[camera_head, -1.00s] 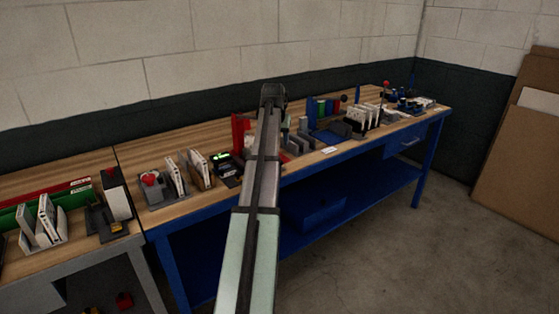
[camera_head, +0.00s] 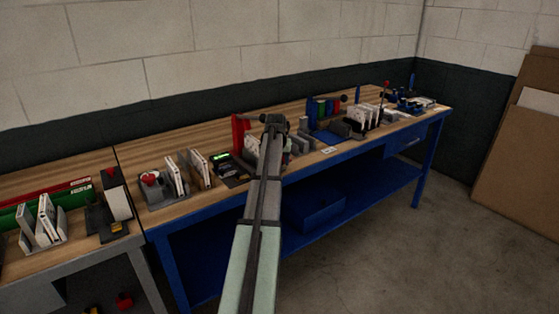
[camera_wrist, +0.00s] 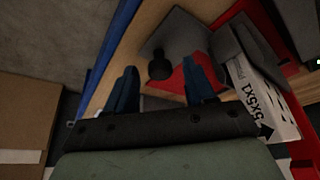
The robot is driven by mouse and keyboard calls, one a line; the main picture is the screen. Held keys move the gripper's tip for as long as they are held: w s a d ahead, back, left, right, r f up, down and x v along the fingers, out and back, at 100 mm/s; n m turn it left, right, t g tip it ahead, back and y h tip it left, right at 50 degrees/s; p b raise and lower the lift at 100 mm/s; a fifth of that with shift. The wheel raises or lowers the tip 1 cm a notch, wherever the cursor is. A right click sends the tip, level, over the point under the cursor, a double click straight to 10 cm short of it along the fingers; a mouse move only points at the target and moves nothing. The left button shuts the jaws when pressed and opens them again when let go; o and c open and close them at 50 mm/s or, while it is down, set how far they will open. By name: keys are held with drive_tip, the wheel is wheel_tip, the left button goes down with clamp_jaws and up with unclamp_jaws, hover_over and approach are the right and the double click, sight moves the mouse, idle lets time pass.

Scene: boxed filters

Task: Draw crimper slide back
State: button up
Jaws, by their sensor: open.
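My gripper (camera_wrist: 160,72) is open in the wrist view, its two blue fingers apart and empty. A black round knob (camera_wrist: 159,66) shows between the fingertips; it appears clear of both fingers. The knob is by a dark grey block or plate (camera_wrist: 175,32) and a red part (camera_wrist: 178,84), apparently the crimper and its slide. A white box marked 5X5X1 (camera_wrist: 259,92) stands to the right, beside another grey block. In the head view the red fixture (camera_head: 239,132) is partly behind my arm, which hides my fingers and the knob.
On the blue-framed bench, a device with a green display (camera_head: 222,157) and upright filter boxes (camera_head: 176,176) stand left of my arm. A blue tray (camera_head: 328,137) and a rack of white boxes (camera_head: 365,117) stand to the right. The floor in front is clear.

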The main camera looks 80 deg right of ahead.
clamp_jaws()
idle(0.6)
